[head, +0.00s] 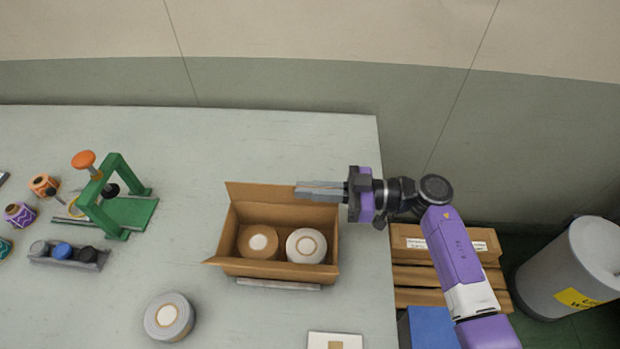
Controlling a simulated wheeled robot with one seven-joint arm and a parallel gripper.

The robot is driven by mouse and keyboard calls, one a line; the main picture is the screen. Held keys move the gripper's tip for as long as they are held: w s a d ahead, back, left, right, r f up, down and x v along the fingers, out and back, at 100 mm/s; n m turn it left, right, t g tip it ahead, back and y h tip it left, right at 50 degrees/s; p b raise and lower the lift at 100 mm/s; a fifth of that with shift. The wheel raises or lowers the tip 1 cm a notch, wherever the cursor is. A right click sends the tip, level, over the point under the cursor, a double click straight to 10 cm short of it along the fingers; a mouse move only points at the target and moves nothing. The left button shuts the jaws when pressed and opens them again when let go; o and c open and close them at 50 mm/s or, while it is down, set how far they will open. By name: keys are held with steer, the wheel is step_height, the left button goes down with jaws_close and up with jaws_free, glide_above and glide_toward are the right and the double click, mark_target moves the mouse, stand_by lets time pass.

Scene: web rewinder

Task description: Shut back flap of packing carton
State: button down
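The brown packing carton (331,262) stands open on the table, with a tan roll (245,249) and a white roll (306,246) inside. Its back flap (257,193) is raised along the far edge; its right part is hidden behind my gripper. A small flap corner juts out at the carton's front left. My gripper (298,190) reaches in from the right, its fingers pointing left over the back flap. The fingers lie together with no gap showing and nothing between them. I cannot tell whether they touch the flap.
A green stand (128,210) with an orange knob is left of the carton. A grey roll (169,316) lies front left, a white card (335,341) at the front. Several small spools lie far left. The table's right edge is close to the carton; a grey bin (570,268) stands beyond.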

steer(key=s+n, duration=0.1)
steer(key=n, duration=0.2)
steer(key=s+f+n, duration=0.1)
steer(key=n, duration=0.2)
steer(key=s+n, duration=0.2)
steer(key=n, duration=0.1)
steer(key=shift+f, duration=0.3)
steer(key=shift+s+f+n+b, duration=0.25)
steer(key=shift+n+b, duration=0.2)
steer(key=shift+n, duration=0.4)
steer(key=shift+s+f+n+b, duration=0.2)
steer(key=shift+n+b, duration=0.25)
steer(key=shift+n, duration=0.4)
steer(key=c, duration=1.6)
jaws_free()
steer(key=shift+a+f, duration=0.1)
steer(key=shift+c, duration=0.2)
